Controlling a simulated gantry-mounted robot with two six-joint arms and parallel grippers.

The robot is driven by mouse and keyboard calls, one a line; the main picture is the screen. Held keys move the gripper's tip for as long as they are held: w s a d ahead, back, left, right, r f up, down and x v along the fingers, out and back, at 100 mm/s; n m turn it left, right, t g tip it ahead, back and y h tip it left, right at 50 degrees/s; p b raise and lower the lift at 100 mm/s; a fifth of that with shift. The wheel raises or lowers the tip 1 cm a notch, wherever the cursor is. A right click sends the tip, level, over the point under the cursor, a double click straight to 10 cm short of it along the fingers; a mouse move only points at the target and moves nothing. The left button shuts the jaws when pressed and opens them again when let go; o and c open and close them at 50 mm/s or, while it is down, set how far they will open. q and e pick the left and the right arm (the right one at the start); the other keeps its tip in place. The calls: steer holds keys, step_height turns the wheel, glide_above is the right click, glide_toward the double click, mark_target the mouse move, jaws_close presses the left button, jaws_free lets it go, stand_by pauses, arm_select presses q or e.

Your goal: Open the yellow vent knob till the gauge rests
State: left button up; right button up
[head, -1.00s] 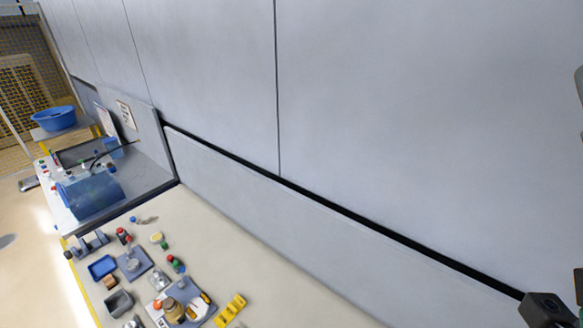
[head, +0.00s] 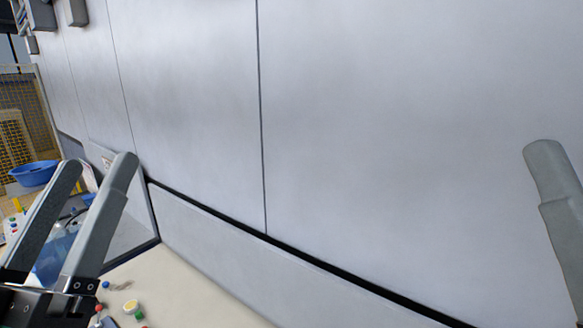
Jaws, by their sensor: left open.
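My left gripper (head: 96,168) is in the lower left of the head view, its two long grey fingers apart with nothing between them. It blocks part of the workstation behind it. A small round yellow-and-white piece (head: 131,306) lies on the bench at the bottom edge, right of the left gripper. I cannot tell whether it is the vent knob. No gauge can be made out. One grey finger of my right gripper (head: 556,185) shows at the right edge; the rest is outside the picture, so its opening is not shown.
A pale bench (head: 195,297) runs along the bottom, its visible middle bare. Small red and green pieces (head: 138,315) sit near the yellow one. A tall grey panel wall (head: 400,120) fills most of the view. A blue basin (head: 34,173) stands far left.

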arm_select(q)
steer(key=s+r+m+t, duration=0.1)
steer(key=s+r+m, duration=0.1)
steer(key=s, duration=0.4)
steer(key=shift+r+t+h, duration=0.3)
steer(key=shift+r+t, duration=0.1)
steer(key=shift+r, duration=0.05)
steer(key=shift+a, duration=0.1)
stand_by(0.4)
